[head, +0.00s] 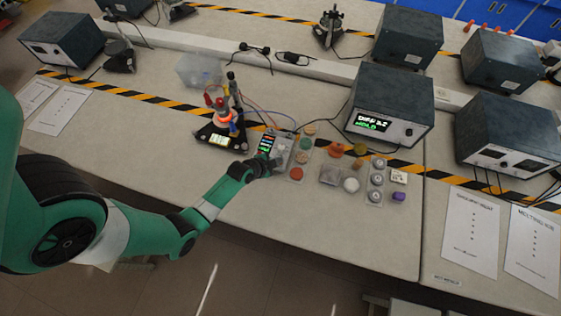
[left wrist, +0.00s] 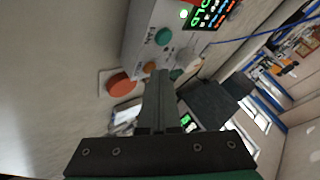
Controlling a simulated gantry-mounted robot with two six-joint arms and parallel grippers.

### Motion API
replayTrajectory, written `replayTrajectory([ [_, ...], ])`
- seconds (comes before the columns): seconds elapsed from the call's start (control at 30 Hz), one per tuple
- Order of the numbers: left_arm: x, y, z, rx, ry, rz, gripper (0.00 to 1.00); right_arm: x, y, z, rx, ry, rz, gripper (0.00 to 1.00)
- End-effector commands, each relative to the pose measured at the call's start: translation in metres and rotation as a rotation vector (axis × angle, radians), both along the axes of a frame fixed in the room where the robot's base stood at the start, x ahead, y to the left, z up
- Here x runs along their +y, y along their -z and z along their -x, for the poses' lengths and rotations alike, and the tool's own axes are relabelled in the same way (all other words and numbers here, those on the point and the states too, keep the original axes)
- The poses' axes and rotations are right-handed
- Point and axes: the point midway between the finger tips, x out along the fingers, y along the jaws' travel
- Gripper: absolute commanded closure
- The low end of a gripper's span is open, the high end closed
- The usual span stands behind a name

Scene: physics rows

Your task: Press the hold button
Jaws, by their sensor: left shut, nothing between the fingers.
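A small light-grey control box with a lit screen (head: 268,143) stands at the middle of the bench. In the left wrist view the control box (left wrist: 140,48) has a green button (left wrist: 163,36) and an orange button (left wrist: 150,67); the lettering beside them is too small to read surely. My left gripper (head: 264,166) is at the near side of the box. Its fingers (left wrist: 160,78) are shut and empty, with the tips close to the orange button and partly over the box's end; I cannot tell if they touch. My right gripper is not in view.
A red button (left wrist: 121,84) on a pale base is beside the box; it also shows in the head view (head: 296,173). Several samples lie to the right. A dark instrument (head: 390,105) displays green HOLD text. A stand with a glowing part (head: 222,117) is behind left.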

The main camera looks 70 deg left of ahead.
Motion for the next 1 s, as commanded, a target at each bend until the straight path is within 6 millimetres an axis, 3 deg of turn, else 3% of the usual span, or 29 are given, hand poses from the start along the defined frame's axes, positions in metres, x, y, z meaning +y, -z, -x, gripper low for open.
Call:
replayTrajectory([
  [0.23,0.0,-0.015,0.001,0.001,0.0,0.001,1.0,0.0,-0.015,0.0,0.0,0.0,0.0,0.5],
  [0.63,0.0,-0.017,0.001,0.001,0.0,0.001,1.0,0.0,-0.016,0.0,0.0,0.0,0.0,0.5],
  [1.0,0.0,-0.053,0.001,0.001,0.0,0.001,1.0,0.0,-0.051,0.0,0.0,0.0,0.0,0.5],
])
